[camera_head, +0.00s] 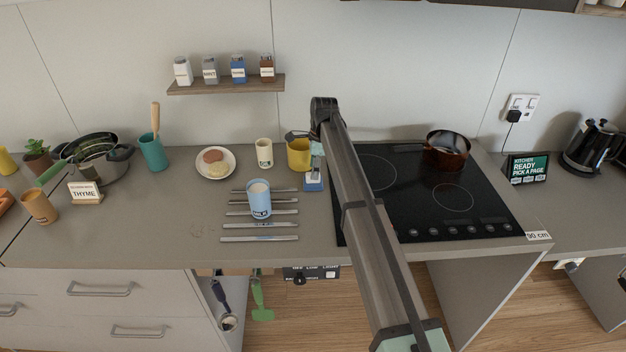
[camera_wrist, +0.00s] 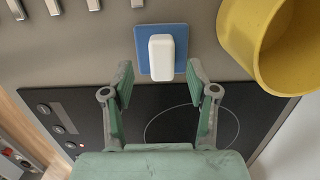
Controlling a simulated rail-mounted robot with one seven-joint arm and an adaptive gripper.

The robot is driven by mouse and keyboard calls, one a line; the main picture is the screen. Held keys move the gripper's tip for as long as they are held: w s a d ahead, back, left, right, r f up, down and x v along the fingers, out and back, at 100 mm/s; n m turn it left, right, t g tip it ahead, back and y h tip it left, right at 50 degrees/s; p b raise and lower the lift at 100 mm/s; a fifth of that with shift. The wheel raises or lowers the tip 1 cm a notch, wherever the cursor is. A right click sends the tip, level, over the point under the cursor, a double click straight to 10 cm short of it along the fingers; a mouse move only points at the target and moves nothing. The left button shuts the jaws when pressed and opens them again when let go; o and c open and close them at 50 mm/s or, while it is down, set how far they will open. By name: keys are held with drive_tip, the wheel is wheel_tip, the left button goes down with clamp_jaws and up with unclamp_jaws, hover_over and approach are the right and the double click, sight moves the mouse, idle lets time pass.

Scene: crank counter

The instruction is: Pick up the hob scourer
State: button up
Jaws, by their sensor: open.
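The hob scourer shows in the wrist view as a flat blue pad with a white block-shaped grip (camera_wrist: 161,57) on top. In the head view the scourer (camera_head: 313,184) lies on the counter beside the hob's left edge. My gripper (camera_wrist: 160,78) is open and empty, with its green fingertips apart on either side of the scourer's lower end in the wrist view. The gripper (camera_head: 317,160) shows small in the head view, just above the scourer. Whether the fingers touch the pad cannot be told.
A yellow mug (camera_wrist: 252,42) stands close to the scourer; it also shows in the head view (camera_head: 298,155). The black hob (camera_head: 455,205) lies to the right with a brown pan (camera_head: 446,151).

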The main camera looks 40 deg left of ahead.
drive_tip(key=shift+s+a+f+p, duration=0.1)
drive_tip(key=shift+f+p, duration=0.1)
drive_tip(key=shift+f, duration=0.4)
drive_tip(key=shift+w+a+f+p, duration=0.1)
drive_tip(key=shift+f+p, duration=0.15)
drive_tip(key=shift+f, duration=0.35)
drive_tip(key=shift+s+a+f+p, duration=0.1)
drive_tip(key=shift+f+p, duration=0.1)
drive_tip(key=shift+f, duration=0.4)
clamp_jaws()
drive_tip(key=shift+r, duration=0.15)
wheel_tip(320, 180, up, 20)
drive_tip(key=b, duration=0.5)
drive_tip(key=shift+b, duration=0.3)
drive_tip(key=c, duration=0.8)
unclamp_jaws()
drive_tip(key=c, duration=0.3)
drive_tip(key=shift+s+f, duration=0.1)
drive_tip(key=shift+f, duration=0.1)
clamp_jaws()
